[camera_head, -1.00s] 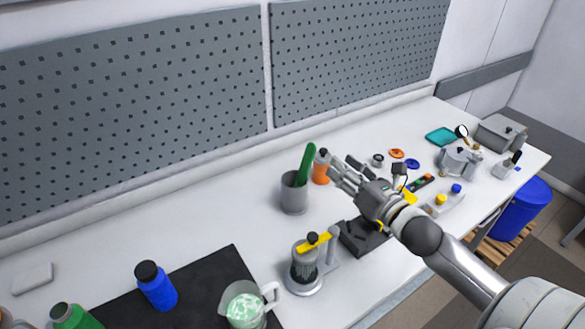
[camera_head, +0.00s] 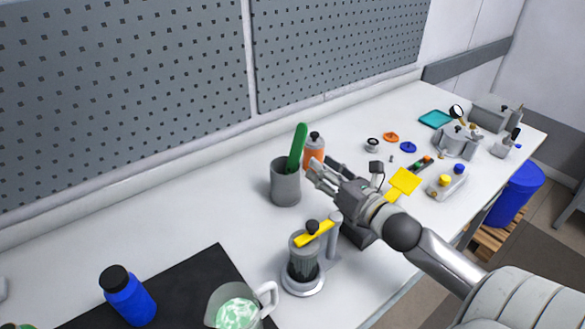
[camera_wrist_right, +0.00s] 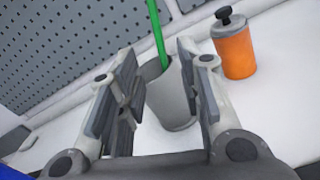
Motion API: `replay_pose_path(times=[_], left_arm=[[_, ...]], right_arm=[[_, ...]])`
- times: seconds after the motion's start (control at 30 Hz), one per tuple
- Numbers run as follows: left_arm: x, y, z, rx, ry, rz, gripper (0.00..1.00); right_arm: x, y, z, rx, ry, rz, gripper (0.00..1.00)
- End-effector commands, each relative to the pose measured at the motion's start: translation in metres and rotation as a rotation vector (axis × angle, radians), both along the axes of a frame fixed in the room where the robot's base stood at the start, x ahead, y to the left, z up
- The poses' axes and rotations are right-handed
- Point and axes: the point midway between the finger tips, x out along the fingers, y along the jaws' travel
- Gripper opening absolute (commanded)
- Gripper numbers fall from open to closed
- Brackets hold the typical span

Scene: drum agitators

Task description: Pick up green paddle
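The green paddle (camera_head: 297,147) stands tilted in a grey cup (camera_head: 285,186), its upper part sticking out above the rim and its lower end hidden inside. My right gripper (camera_head: 318,172) is just right of the cup in the head view, apart from the paddle. In the right wrist view its two fingers (camera_wrist_right: 158,95) are spread wide and empty. The green paddle (camera_wrist_right: 157,35) and the grey cup (camera_wrist_right: 172,98) show beyond and between the fingers there. My left gripper is not in view.
An orange bottle (camera_head: 314,148) stands close behind the cup; it also shows in the right wrist view (camera_wrist_right: 234,50). A stirrer device with a yellow bar (camera_head: 314,234) stands in front. A blue bottle (camera_head: 128,296) and glass jug (camera_head: 236,306) are nearer. The table left of the cup is clear.

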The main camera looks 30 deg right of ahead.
Motion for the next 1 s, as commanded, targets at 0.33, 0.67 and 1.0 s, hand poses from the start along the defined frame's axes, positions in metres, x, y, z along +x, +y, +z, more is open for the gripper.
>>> replay_pose_path(times=[0.33,0.67,1.0], left_arm=[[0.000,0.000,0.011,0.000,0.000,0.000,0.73],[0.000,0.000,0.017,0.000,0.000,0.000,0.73],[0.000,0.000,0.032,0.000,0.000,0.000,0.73]], right_arm=[[0.042,0.002,0.004,0.001,-0.003,-0.002,0.34],[0.061,0.004,0.003,0.001,-0.001,-0.001,0.34],[0.100,0.007,0.003,0.000,-0.001,0.000,0.34]])
